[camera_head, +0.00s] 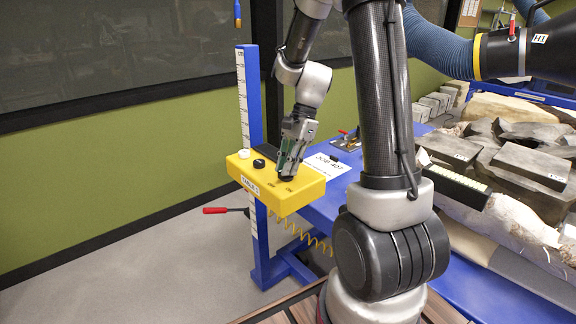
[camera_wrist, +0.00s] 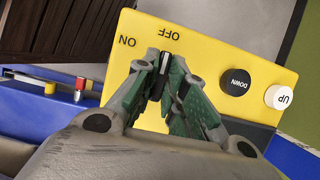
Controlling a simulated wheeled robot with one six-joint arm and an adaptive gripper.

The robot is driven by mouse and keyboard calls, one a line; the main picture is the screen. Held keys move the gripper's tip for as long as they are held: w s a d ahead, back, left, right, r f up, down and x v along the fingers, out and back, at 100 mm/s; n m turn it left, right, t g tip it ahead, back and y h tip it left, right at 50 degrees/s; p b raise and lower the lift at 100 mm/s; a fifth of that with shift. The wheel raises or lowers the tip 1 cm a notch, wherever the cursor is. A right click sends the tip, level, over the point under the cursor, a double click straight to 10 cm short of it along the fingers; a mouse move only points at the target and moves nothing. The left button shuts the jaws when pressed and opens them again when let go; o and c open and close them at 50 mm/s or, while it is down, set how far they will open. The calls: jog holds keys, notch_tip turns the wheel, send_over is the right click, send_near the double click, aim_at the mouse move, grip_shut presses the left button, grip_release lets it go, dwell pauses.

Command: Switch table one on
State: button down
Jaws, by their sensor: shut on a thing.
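A yellow control box (camera_head: 300,190) is fixed by the blue post, with a small label on its front that seems to read TABLE 1. In the wrist view the yellow box (camera_wrist: 115,70) bears the words ON and OFF, upside down. My gripper (camera_head: 287,172) points down onto its top. In the wrist view my gripper (camera_wrist: 167,70) is closed on a dark switch knob (camera_wrist: 165,55), largely hidden between the green-padded fingers. The knob is near OFF, with ON to the left; its exact setting is unclear.
A black DOWN button (camera_wrist: 237,82) and a white UP button (camera_wrist: 279,97) sit beside the knob. A blue table (camera_head: 480,295) with rocks and a paper sheet (camera_head: 325,166) is at right. A red-handled lever (camera_head: 215,210) sticks out below the box.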

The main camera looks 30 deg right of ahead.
jog(key=n+g, duration=0.1)
jog(key=n, duration=0.2)
jog(key=n+g+h, duration=0.1)
jog(key=n, duration=0.2)
jog(key=shift+w+a+f, duration=0.1)
jog(key=shift+a, duration=0.05)
jog(key=n+h, duration=0.1)
jog(key=n, duration=0.1)
jog(key=n+g, duration=0.1)
jog(key=n, duration=0.2)
jog(key=shift+h, duration=0.4)
jog(key=shift+n, duration=0.5)
jog(key=c, duration=1.5)
grip_release()
jog(key=shift+w, duration=0.1)
jog(key=v, duration=1.2)
jog(key=shift+w+a, duration=0.1)
jog(key=shift+a, duration=0.05)
